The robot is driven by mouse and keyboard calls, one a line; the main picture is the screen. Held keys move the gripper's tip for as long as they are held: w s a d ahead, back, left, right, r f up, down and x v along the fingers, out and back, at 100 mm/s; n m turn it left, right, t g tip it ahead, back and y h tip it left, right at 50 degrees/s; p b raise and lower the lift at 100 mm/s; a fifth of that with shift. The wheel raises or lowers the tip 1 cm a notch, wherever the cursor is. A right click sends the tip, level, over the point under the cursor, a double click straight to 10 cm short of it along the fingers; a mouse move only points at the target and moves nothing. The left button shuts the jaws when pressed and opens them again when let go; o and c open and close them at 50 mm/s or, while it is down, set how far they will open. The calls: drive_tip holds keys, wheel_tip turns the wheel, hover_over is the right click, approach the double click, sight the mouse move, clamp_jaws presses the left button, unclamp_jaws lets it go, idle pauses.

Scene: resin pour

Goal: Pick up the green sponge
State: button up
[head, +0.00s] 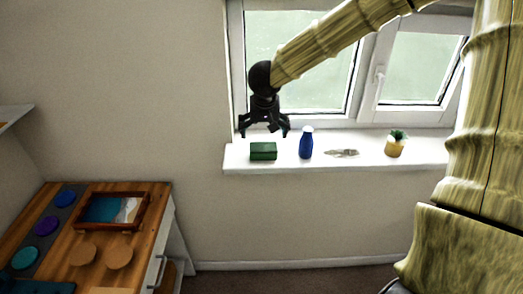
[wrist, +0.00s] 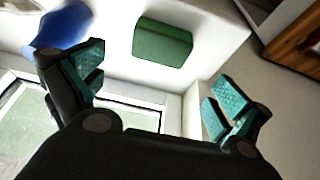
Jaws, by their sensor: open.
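The green sponge (head: 263,151) is a small dark green block lying on the left part of the white windowsill (head: 240,163). In the wrist view the sponge (wrist: 163,42) shows beyond the fingertips, roughly centred between them. My gripper (head: 264,131) is black with teal finger pads and hangs pointing down just above the sponge. In the wrist view my gripper (wrist: 152,85) has its fingers spread wide with nothing between them. The sponge is apart from both fingers.
The window (head: 300,75) is close behind. A wooden-topped cabinet (head: 120,199) with a tray and round pieces stands lower left.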

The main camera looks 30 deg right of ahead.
sight(264, 147)
drive_tip(key=x, duration=0.4)
drive_tip(key=shift+d+f, duration=0.1)
drive_tip(key=shift+p+x, duration=0.35)
drive_tip(key=shift+x, duration=2.5)
drive_tip(key=shift+s, duration=0.1)
drive_tip(key=c, duration=0.5)
